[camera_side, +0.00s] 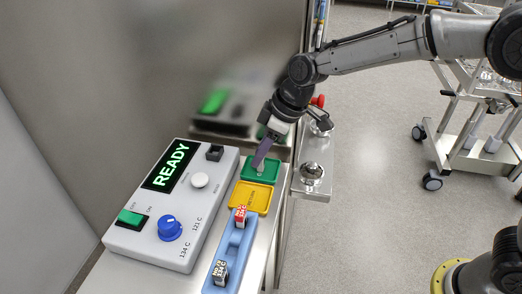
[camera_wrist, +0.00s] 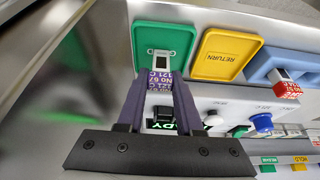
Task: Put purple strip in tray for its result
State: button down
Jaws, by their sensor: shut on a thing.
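A purple strip (camera_wrist: 159,84) with white lettering that seems to read No 67, 121 C is between my fingertips. Its pale end (camera_wrist: 158,62) with a dark mark points over the green tray (camera_wrist: 178,32). My gripper (camera_wrist: 158,92) is shut on the strip. In the side view, my gripper (camera_side: 277,128) reaches down from the upper right, and the purple strip (camera_side: 261,153) slants down to the green tray (camera_side: 274,163). I cannot tell whether the strip's tip touches the tray floor. The yellow tray (camera_side: 238,201), marked RETURN in the wrist view, lies beside the green one.
The grey machine (camera_side: 150,234) shows READY in green and has a blue dial (camera_side: 169,228). A metal side shelf (camera_side: 314,187) is to the right.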

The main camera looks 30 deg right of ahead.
jog(key=shift+f, duration=0.15)
jog(key=c, duration=0.6)
grip_release()
jog(key=shift+o, duration=0.2)
jog(key=v, duration=1.2)
jog(key=shift+r, duration=0.2)
